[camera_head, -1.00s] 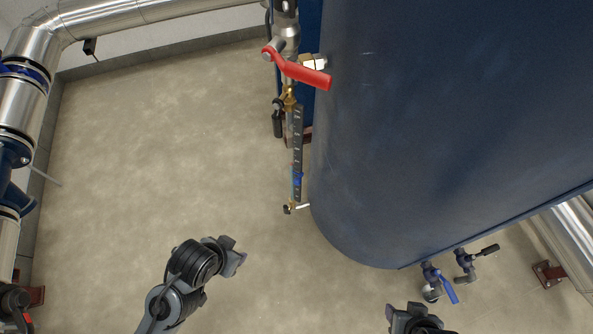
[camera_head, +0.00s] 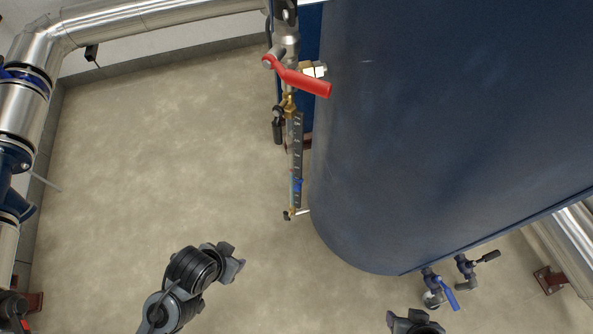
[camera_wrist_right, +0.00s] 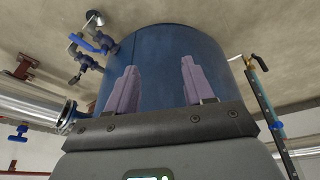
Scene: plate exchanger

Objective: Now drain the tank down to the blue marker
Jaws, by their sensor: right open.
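The large dark blue tank (camera_head: 440,120) fills the upper right of the head view and shows in the right wrist view (camera_wrist_right: 160,50). A sight gauge (camera_head: 297,150) with a dark scale stands at its left side, with the blue marker (camera_head: 298,185) near its lower end; the liquid level is too small to read. A valve with a blue handle (camera_head: 449,295) and one with a black handle (camera_head: 486,257) sit at the tank's lower edge. My left gripper (camera_head: 237,261) is over bare floor, away from everything. My right gripper (camera_wrist_right: 158,68) is open and empty, below these valves in the head view (camera_head: 412,316).
A red-handled valve (camera_head: 303,80) is above the gauge. Silver pipes (camera_head: 150,14) run along the back wall and the left side. Another pipe (camera_head: 575,240) stands at the far right. The floor (camera_head: 170,150) on the left is clear.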

